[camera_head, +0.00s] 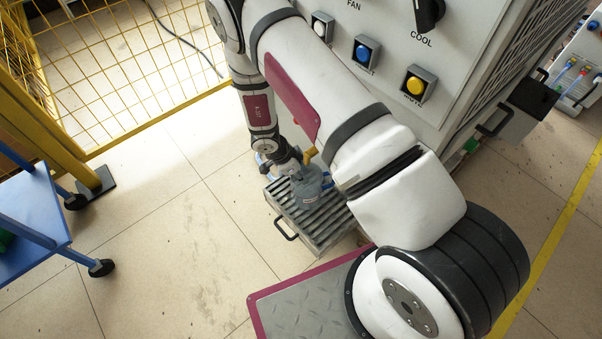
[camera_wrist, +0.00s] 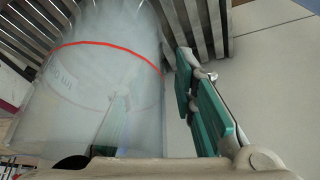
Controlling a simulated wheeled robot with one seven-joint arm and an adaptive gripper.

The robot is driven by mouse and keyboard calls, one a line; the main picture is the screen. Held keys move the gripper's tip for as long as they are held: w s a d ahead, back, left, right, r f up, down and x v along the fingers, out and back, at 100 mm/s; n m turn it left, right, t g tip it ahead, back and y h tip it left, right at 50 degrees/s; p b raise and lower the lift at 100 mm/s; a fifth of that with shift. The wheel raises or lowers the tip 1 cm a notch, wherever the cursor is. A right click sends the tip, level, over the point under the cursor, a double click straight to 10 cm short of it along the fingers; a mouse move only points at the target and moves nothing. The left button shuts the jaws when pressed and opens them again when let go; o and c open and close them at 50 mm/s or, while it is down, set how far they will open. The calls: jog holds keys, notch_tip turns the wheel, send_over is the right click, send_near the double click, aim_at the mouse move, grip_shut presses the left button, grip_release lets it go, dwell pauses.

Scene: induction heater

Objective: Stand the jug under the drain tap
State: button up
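The jug (camera_head: 308,188), clear and bluish, stands on a slatted grate (camera_head: 318,222) beside the machine. A yellow-handled tap (camera_head: 310,155) is just above it; my arm partly hides this spot, so exact alignment is unclear. My gripper (camera_head: 292,167) is at the jug's upper left side. In the wrist view the jug (camera_wrist: 90,75) fills the left, with a red line around it. One teal finger (camera_wrist: 205,105) is outside its right wall with a narrow gap. A paler finger shape shows through the jug. The fingers are apart.
A grey machine with coloured buttons (camera_head: 415,86) rises behind my arm. A yellow mesh fence (camera_head: 120,60) is at the upper left. A blue cart (camera_head: 30,215) stands at the left. The floor between cart and grate is clear.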

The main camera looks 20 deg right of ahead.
jog(key=p+v, duration=0.5)
jog(key=v, duration=0.7)
jog(key=shift+p, duration=0.3)
jog(key=shift+w+r, duration=0.1)
jog(key=shift+r, duration=0.05)
